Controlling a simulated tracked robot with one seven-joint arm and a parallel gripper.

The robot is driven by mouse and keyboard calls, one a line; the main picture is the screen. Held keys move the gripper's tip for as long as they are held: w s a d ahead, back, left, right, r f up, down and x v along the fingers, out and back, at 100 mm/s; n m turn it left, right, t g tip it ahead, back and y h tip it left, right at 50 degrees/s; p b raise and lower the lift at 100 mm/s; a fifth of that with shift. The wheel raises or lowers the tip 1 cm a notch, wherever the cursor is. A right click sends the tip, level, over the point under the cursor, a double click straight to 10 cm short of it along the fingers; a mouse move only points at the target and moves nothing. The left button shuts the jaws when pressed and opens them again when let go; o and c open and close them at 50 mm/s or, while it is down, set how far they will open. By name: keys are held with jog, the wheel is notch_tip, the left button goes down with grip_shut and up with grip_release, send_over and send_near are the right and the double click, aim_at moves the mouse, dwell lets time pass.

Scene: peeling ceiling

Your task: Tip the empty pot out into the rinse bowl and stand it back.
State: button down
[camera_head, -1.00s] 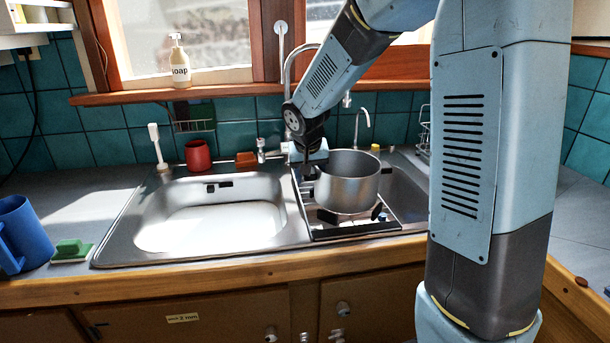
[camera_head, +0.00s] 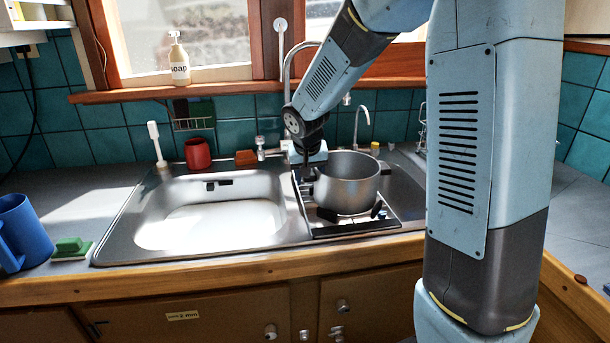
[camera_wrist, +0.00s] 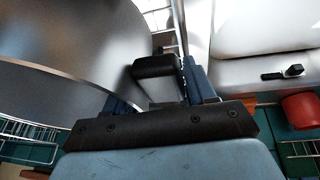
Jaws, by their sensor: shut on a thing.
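The pot (camera_head: 346,188) is a grey metal pot with short dark handles, upright over the burner grate (camera_head: 352,233) on the right of the sink unit. I cannot tell whether its base touches the grate. My gripper (camera_head: 308,172) is at its left side, shut on the near handle, which shows as a black block between the blue fingers in the wrist view (camera_wrist: 156,68). The pot wall (camera_wrist: 60,100) fills the left of that view. No separate rinse bowl stands out; the left sink basin (camera_head: 168,192) holds a whitish surface.
A red cup (camera_head: 198,154), a brown block (camera_head: 246,158) and a white brush (camera_head: 156,145) stand behind the basin. A tap (camera_head: 290,75) rises behind the sink. A blue mug (camera_head: 22,234) and a green sponge (camera_head: 70,246) are at the left. The space above the basin is clear.

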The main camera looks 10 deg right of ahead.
jog(key=shift+c, duration=1.4)
grip_release()
jog(key=shift+v, duration=4.55)
